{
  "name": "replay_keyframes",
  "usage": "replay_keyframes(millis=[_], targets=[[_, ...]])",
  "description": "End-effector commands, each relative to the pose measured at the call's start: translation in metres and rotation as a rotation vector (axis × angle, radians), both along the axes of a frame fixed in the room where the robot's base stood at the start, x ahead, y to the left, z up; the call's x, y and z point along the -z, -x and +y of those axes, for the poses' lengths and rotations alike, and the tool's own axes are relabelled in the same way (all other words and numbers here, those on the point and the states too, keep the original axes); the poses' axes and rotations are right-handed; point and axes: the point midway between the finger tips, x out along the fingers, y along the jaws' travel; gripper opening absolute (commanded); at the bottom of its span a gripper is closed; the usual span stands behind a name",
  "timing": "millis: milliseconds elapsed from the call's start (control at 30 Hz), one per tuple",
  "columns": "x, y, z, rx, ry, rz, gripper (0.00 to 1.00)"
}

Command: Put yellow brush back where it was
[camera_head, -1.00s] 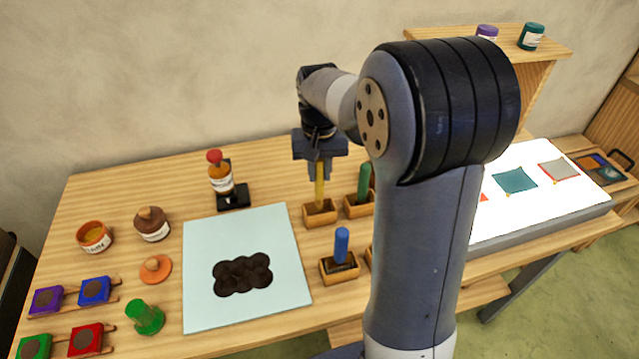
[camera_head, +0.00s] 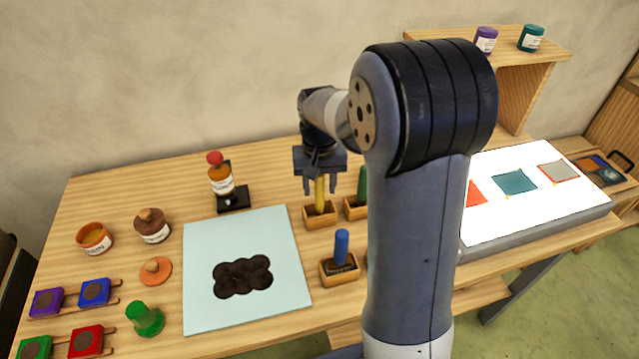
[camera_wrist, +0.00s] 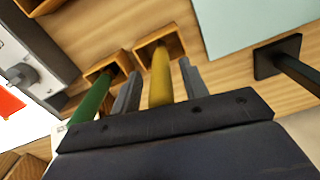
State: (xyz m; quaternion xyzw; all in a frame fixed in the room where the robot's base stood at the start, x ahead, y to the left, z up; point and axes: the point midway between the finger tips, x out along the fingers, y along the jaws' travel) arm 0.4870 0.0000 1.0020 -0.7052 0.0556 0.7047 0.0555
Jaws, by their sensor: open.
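The yellow brush (camera_head: 320,192) stands upright in a small wooden holder (camera_head: 321,218) right of the pale blue mat. My gripper (camera_head: 321,188) is above it, pointing down and open, with a finger on each side of the brush's upper handle. In the wrist view the yellow handle (camera_wrist: 161,80) shows between the two apart fingers (camera_wrist: 160,90), with gaps on both sides. Its lower end is inside the square wooden holder (camera_wrist: 172,40). The bristles are hidden in the holder.
A green brush (camera_head: 362,183) stands in the neighbouring holder, close on the right. A blue brush (camera_head: 341,246) stands in a holder in front. The pale mat (camera_head: 205,290) bears a dark clustered shape. A jar on a black stand (camera_head: 233,198) is behind left. A bright light table (camera_head: 535,205) lies to the right.

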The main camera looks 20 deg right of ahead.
Motion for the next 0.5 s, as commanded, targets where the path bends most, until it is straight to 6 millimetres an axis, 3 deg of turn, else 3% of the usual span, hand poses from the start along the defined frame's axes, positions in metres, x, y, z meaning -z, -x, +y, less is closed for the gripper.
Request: replay_keyframes(millis=[267, 500], targets=[[-0.008, -0.001, 0.0, 0.0, 0.0, -0.002, 0.42], [-0.054, -0.001, 0.0, 0.0, 0.0, -0.006, 0.42]])
